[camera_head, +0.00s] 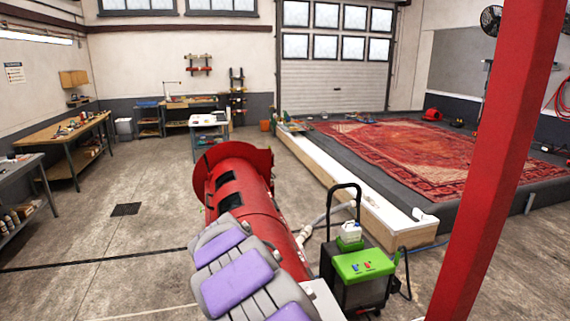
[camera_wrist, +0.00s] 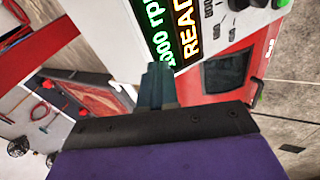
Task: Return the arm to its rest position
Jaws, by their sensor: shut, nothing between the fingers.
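My gripper (camera_wrist: 156,82) shows in the wrist view as two dark fingers pressed together, with nothing between them. A dark plate and a purple panel of mine fill the bottom of that view. Beyond the fingertips is a white control panel (camera_wrist: 222,38) with lit green and orange text; I cannot tell whether the fingers touch it. In the head view, a grey part with purple pads, seemingly mine, covers the lower middle, in front of a long red cylindrical machine (camera_head: 248,195). My fingers cannot be made out there.
A dark cart with a green lid (camera_head: 365,264) stands right of the red machine. A red post (camera_head: 500,150) rises at the right. Workbenches (camera_head: 65,134) line the left. Floor between them and the machine is mostly clear.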

